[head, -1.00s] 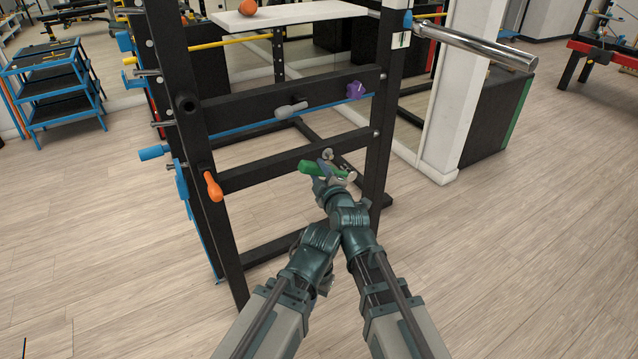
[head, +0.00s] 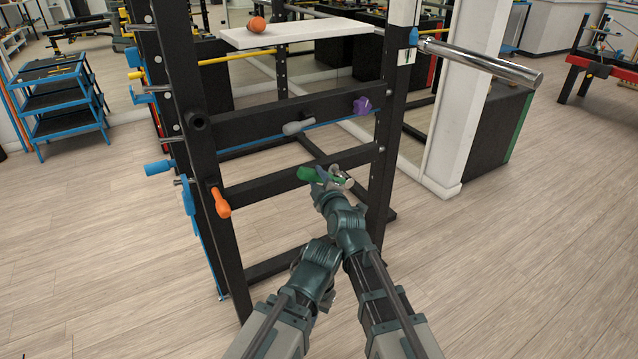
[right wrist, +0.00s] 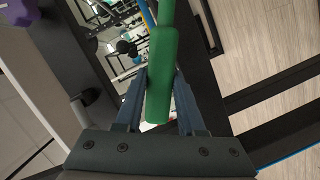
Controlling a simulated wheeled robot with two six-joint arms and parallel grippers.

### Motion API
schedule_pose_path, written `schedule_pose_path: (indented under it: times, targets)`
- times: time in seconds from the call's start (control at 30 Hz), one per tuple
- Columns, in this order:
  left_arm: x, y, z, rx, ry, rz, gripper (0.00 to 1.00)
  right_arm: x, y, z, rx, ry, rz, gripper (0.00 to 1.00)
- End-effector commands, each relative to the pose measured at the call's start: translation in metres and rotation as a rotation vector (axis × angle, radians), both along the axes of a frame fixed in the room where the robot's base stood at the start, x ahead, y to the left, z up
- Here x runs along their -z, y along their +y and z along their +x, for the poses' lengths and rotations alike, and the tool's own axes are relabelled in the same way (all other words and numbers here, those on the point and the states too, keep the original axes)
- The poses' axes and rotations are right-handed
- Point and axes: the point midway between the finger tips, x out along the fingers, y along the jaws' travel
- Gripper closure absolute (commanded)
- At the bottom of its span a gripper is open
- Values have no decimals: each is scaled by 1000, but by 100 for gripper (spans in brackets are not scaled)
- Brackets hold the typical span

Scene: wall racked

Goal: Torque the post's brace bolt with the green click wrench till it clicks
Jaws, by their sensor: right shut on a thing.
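My right gripper (head: 322,180) is shut on the green click wrench (head: 307,174), in front of the rack's lower crossbar. In the right wrist view the wrench's green handle (right wrist: 161,75) lies between the two fingers and runs out of the top of the picture, so its head is hidden there. In the head view small silver parts show beside the gripper; I cannot tell wrench head from bolt, nor whether they touch. A bolt head (head: 382,148) shows on the black right post (head: 388,110). My left arm's end is hidden behind the right arm; its gripper does not show.
The crossbars carry a grey lever (head: 298,127) and a purple knob (head: 362,105). An orange handle (head: 220,203) sticks out of the left post. A chrome bar (head: 485,62) juts right. An orange ball (head: 257,24) sits on a white board (head: 300,33).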

Motion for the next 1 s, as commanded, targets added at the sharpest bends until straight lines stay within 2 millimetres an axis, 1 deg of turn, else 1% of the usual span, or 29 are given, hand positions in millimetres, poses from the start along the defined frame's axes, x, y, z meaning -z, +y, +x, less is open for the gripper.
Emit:
schedule_pose_path:
  times: [0.07, 0.13, 0.33, 1.0]
  targets:
    - [0, 0, 0, 0, 0, 0, 100, 0, 2, 8, 0, -1, -1, 100]
    - [0, 0, 0, 0, 0, 0, 100, 0, 1, 5, 0, -1, -1, 100]
    - [0, 0, 0, 0, 0, 0, 100, 0, 2, 6, -1, -2, 0, 100]
    - [0, 0, 0, 0, 0, 0, 100, 0, 13, 22, -1, -2, 0, 100]
